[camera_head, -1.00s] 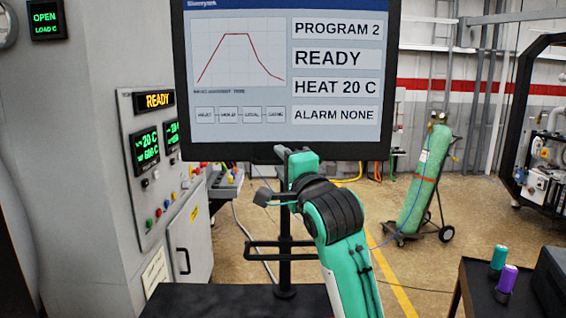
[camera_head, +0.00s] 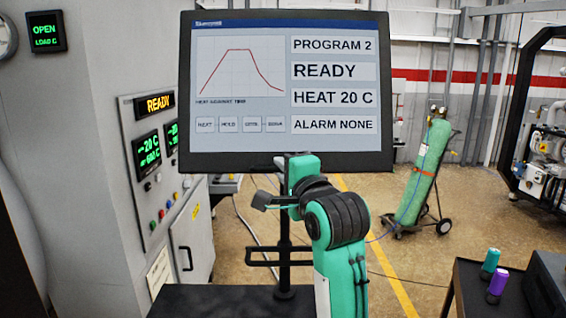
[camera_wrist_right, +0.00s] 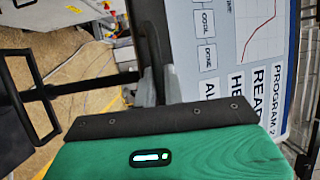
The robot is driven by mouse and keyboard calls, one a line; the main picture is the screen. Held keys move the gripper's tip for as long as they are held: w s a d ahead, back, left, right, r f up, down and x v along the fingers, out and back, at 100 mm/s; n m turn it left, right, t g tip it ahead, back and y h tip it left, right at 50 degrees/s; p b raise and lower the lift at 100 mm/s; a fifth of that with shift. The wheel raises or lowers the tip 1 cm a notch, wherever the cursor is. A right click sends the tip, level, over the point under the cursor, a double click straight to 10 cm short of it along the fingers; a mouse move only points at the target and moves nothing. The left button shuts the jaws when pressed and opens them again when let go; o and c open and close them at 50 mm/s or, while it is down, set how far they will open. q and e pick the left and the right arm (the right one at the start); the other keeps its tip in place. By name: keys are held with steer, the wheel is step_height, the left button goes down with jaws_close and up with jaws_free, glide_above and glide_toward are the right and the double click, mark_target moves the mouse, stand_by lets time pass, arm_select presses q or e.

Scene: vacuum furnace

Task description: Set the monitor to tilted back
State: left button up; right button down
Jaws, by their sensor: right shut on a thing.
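The monitor (camera_head: 285,160) is a black-framed screen on a dark post (camera_head: 285,235). In the right wrist view, the grey fingers (camera_wrist_right: 160,90) reach to the edge of the monitor (camera_wrist_right: 225,85). My left gripper is not in view.
A furnace control panel (camera_head: 155,160) stands to the left. A crossbar frame (camera_head: 262,255) is on the post, close to my right arm. A green gas cylinder (camera_head: 423,172) on a cart stands at the right. A dark table (camera_head: 463,285) with two small capped containers is at lower right.

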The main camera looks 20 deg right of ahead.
steer(key=shift+s+r, duration=0.3)
steer(key=shift+r, duration=0.3)
steer(key=shift+f, duration=0.1)
steer(key=c, duration=1.5)
jaws_free()
steer(key=shift+w, duration=0.1)
steer(key=shift+f, duration=0.1)
